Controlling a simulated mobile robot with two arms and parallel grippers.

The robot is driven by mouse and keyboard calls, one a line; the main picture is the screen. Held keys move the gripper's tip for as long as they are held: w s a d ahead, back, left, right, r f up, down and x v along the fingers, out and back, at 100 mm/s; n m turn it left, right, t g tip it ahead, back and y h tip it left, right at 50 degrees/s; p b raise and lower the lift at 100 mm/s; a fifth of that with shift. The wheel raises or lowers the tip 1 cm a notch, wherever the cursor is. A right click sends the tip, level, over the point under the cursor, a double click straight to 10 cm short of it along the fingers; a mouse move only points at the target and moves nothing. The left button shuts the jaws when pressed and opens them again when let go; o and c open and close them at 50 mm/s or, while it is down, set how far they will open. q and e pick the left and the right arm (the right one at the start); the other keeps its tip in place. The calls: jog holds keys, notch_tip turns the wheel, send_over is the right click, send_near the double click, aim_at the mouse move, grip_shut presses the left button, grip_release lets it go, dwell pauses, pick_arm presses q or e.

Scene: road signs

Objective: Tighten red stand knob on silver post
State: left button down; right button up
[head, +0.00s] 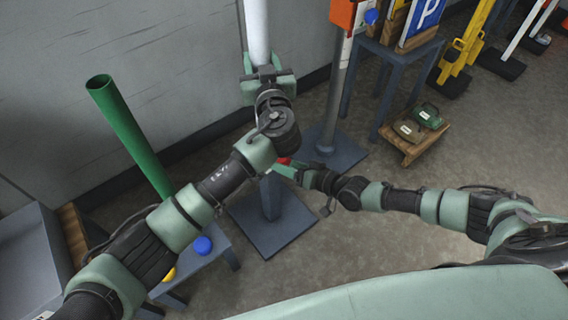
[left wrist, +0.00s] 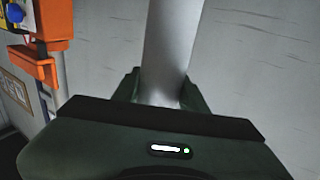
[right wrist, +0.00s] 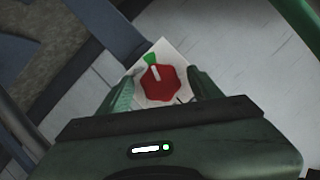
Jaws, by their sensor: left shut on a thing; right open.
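The silver post (head: 257,32) stands upright in the head view; it also fills the middle of the left wrist view (left wrist: 172,50). My left gripper (head: 267,78) is shut around the post. The red knob (right wrist: 160,83) has a white pointer line and sits on a pale plate with a green mark (right wrist: 151,58). My right gripper (right wrist: 162,90) is open, with one finger on each side of the knob; I cannot tell whether they touch it. In the head view the knob (head: 284,160) is a small red patch, mostly hidden by my right gripper. The blue-grey stand (head: 271,222) is below.
A green tube (head: 125,125) leans at the left, near a small table with a blue knob (head: 203,245). A second post (head: 335,95) with an orange box (head: 343,14) stands to the right. A low wooden platform (head: 412,143) is farther right. Floor in front is clear.

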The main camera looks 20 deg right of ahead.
jog(key=v, duration=1)
jog(key=shift+s+d, duration=0.2)
jog(key=shift+s, duration=0.05)
jog(key=shift+r, duration=0.1)
pick_arm(q)
jog(key=c, duration=0.7)
grip_release()
